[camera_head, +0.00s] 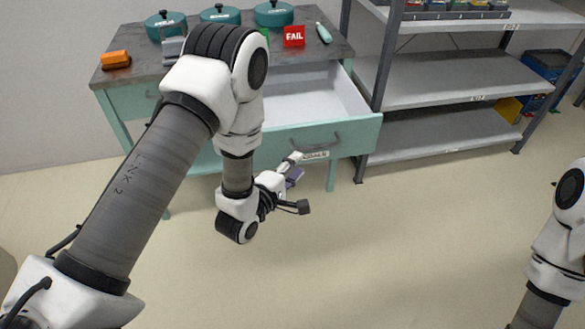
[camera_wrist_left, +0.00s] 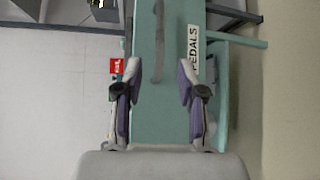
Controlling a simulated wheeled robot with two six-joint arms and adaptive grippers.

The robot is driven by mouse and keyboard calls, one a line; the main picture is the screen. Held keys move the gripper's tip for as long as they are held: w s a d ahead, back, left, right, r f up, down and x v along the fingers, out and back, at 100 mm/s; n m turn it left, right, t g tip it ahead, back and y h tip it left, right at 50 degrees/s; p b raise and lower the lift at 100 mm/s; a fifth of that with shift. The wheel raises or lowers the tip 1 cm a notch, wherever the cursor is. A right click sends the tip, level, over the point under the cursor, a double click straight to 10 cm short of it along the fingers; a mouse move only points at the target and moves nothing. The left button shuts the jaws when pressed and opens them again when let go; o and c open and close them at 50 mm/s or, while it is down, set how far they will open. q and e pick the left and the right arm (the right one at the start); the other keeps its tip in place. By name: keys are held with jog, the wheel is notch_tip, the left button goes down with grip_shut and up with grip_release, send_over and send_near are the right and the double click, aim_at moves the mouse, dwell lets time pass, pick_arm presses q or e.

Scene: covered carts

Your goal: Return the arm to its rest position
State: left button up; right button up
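My left arm (camera_head: 150,190) reaches in from the left, and its gripper (camera_head: 292,172) hangs in front of the open drawer, partly hidden by the wrist. In the left wrist view my left gripper (camera_wrist_left: 158,70) has its purple-padded fingers spread wide with nothing between them. The grey drawer handle (camera_wrist_left: 158,40) lies ahead of the fingers, apart from them. My right arm (camera_head: 560,235) shows at the right edge; its gripper is out of view.
The teal workbench (camera_head: 130,104) has its drawer (camera_head: 352,100) pulled out. A grey shelf rack (camera_head: 450,80) stands to the right. The floor (camera_head: 380,250) in front is clear.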

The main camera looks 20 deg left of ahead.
pick_arm(q)
jog(key=shift+s+a+r, duration=0.1)
jog(key=shift+s, duration=0.55)
jog(key=s+a+f+m+g+y+p, duration=0.1)
jog(key=s+f+m+g+p, duration=0.2)
jog(key=s, duration=0.7)
jog(key=s+a+f+m+g+y+p, duration=0.1)
jog(key=s+a+f+m+g+p, duration=0.1)
jog(key=s+m+g, duration=0.5)
jog(key=s+a+f+m+g+y+p, duration=0.1)
jog(key=s+f+m+g+p, duration=0.3)
jog(key=s, duration=0.8)
jog(key=m+g+p, duration=0.2)
jog(key=m, duration=0.1)
jog(key=shift+s+a+f, duration=0.25)
jog(key=shift+s+f, duration=0.05)
jog(key=shift+s, duration=0.05)
